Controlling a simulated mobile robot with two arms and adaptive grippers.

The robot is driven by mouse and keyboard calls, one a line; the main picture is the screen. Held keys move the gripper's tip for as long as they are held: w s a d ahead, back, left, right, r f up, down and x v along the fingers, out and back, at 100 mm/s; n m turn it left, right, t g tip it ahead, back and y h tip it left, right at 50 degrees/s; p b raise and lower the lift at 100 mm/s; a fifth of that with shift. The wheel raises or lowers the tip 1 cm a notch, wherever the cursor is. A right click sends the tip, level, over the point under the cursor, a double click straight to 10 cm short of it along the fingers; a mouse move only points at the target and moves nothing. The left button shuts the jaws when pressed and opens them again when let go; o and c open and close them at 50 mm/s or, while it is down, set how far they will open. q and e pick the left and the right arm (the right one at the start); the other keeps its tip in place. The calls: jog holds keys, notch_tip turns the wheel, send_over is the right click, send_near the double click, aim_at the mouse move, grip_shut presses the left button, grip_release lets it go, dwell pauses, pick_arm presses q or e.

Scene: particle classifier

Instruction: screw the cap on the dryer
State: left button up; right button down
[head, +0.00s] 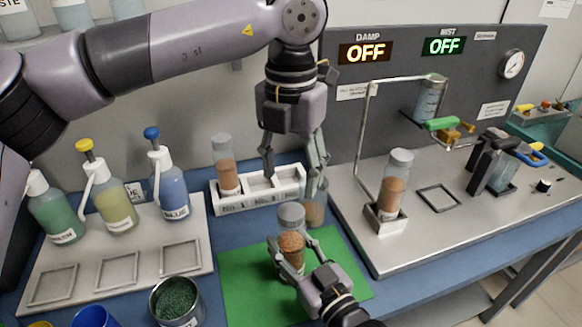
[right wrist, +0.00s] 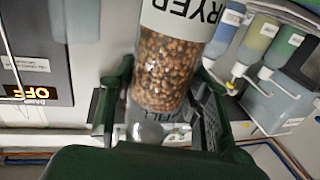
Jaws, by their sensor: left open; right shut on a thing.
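The dryer (head: 292,248) is a clear bottle of brown granules, held above the green mat. My right gripper (head: 294,268) is shut around its lower part. In the right wrist view, the dryer (right wrist: 162,68) shows a white label ending in "RYER" and fills the space between the fingers of my right gripper (right wrist: 160,112). A grey top (head: 291,215) sits on the bottle; I cannot tell whether it is a separate cap. My left gripper (head: 296,172) is open and points down above and behind the bottle, apart from it.
Another brown-filled jar (head: 314,213) stands behind the held bottle, partly behind my left finger. A white rack (head: 238,208) holds a similar jar (head: 224,165). The green mat (head: 245,296) is beneath. A metal stand (head: 385,220) holds a jar at right; spray bottles stand left.

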aim_at(291, 211)
pick_arm(q)
jog(key=shift+f, duration=4.05)
jog(key=c, duration=1.2)
jog(key=m, duration=0.3)
jog(key=shift+m, duration=0.3)
jog(key=shift+c, duration=0.2)
jog(key=m, duration=1.1)
jog(key=o, duration=1.4)
jog(key=shift+c, duration=0.2)
